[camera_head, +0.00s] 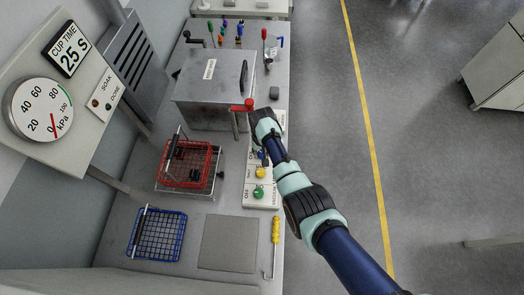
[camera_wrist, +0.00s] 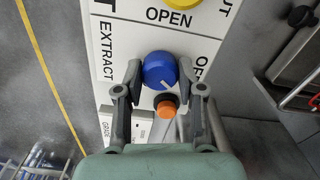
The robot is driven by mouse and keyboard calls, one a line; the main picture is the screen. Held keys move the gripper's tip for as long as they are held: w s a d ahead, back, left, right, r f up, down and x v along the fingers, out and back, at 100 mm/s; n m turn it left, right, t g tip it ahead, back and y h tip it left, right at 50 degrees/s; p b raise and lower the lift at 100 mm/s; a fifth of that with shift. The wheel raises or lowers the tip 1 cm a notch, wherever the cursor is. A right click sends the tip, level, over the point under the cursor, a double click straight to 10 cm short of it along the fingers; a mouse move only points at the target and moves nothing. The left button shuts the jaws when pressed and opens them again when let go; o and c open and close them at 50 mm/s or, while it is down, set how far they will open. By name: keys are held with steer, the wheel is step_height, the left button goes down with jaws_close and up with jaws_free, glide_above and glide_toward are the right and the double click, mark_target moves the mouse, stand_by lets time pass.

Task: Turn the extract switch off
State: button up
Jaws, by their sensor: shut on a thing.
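The extract switch is a round blue knob (camera_wrist: 160,70) with a short white mark on its face, on a white panel (camera_wrist: 112,45) lettered EXTRACT. The mark points toward the lower right in the wrist view. My gripper (camera_wrist: 159,72) has one finger on each side of the knob and is shut on it. The lettering to the right of the knob is partly cut off by my finger. In the head view my arm covers most of this part of the panel, and my fingertips are hidden there.
A yellow knob (camera_wrist: 182,12) sits beside the blue one; a green knob (camera_head: 259,192) is farther along the panel. An orange-topped part (camera_wrist: 167,106) lies close below my fingers. A red-topped lever (camera_head: 249,103) on the metal tank stands near my wrist. Red (camera_head: 187,165) and blue (camera_head: 157,235) baskets are leftward.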

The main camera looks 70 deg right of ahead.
steer(key=n, duration=0.3)
steer(key=shift+n, duration=0.4)
steer(key=shift+n+p, duration=0.35)
steer(key=shift+n, duration=1.55)
steer(key=o, duration=1.1)
steer(key=shift+o, duration=0.2)
step_height(320, 180, up, 12)
